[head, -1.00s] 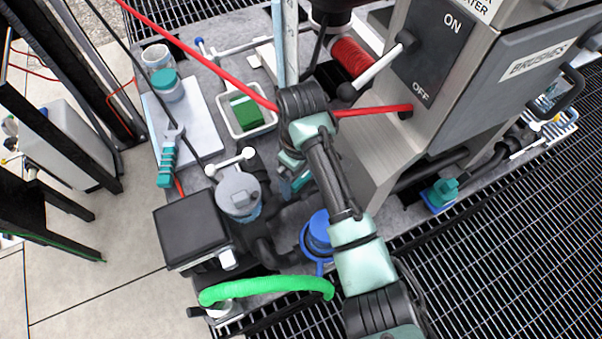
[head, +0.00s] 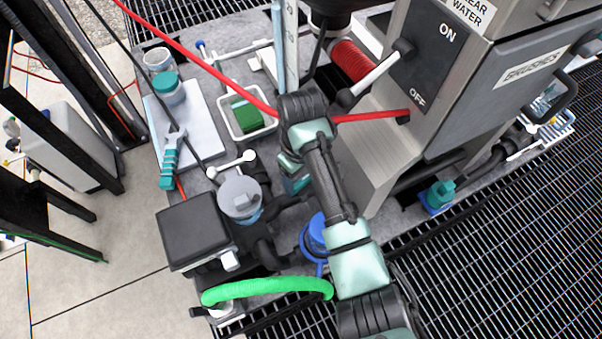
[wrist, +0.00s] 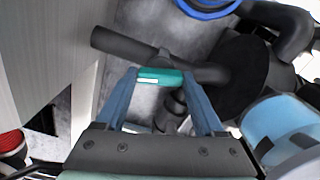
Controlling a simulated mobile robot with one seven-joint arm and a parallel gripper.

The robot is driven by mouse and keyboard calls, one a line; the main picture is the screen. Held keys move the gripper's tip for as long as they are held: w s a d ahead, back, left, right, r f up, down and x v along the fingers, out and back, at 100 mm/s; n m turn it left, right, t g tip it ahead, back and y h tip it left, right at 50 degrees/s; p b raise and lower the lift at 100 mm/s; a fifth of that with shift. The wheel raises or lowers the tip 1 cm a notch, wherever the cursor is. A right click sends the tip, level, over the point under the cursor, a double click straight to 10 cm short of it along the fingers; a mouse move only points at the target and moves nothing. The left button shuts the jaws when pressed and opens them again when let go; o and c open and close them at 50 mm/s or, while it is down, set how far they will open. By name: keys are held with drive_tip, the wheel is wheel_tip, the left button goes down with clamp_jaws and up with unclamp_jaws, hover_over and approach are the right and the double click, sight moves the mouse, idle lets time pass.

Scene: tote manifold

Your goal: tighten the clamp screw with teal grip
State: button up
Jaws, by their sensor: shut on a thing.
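In the wrist view the clamp screw's teal grip (wrist: 161,76) lies crosswise between the two blue fingers of my gripper (wrist: 160,83), near their tips. The fingers are shut on it from both sides. It sits in front of a dark pipe (wrist: 130,48), and I cannot tell how far the screw is turned in. In the head view my arm covers most of the gripper and the clamp, and only a small blue-teal patch shows beside the arm.
A grey metal cabinet (head: 450,80) stands close to the right of my arm. A blue round fitting (head: 318,232) and a grey-lidded container (head: 240,197) are near it. A red hose (head: 200,62) and a green hose (head: 265,288) cross the area. A teal-handled tool (head: 169,165) lies at left.

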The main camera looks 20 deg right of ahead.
drive_tip(key=m+p, duration=0.2)
drive_tip(key=shift+a+r+p, duration=0.15)
drive_tip(key=shift+r+p, duration=0.15)
drive_tip(key=shift+p, duration=0.05)
drive_tip(key=m+p, duration=0.2)
drive_tip(key=m, duration=0.1)
drive_tip(key=m+p, duration=0.3)
drive_tip(key=m, duration=0.2)
drive_tip(key=shift+f+m, duration=0.15)
drive_tip(key=shift+m, duration=0.15)
drive_tip(key=m+p, duration=0.1)
drive_tip(key=m, duration=0.4)
drive_tip(key=shift+p, duration=0.3)
drive_tip(key=m, duration=0.5)
drive_tip(key=shift+p, duration=0.35)
drive_tip(key=shift+d+m, duration=0.2)
drive_tip(key=shift+m, duration=0.3)
drive_tip(key=o, duration=1.4)
drive_tip(key=shift+f, duration=0.1)
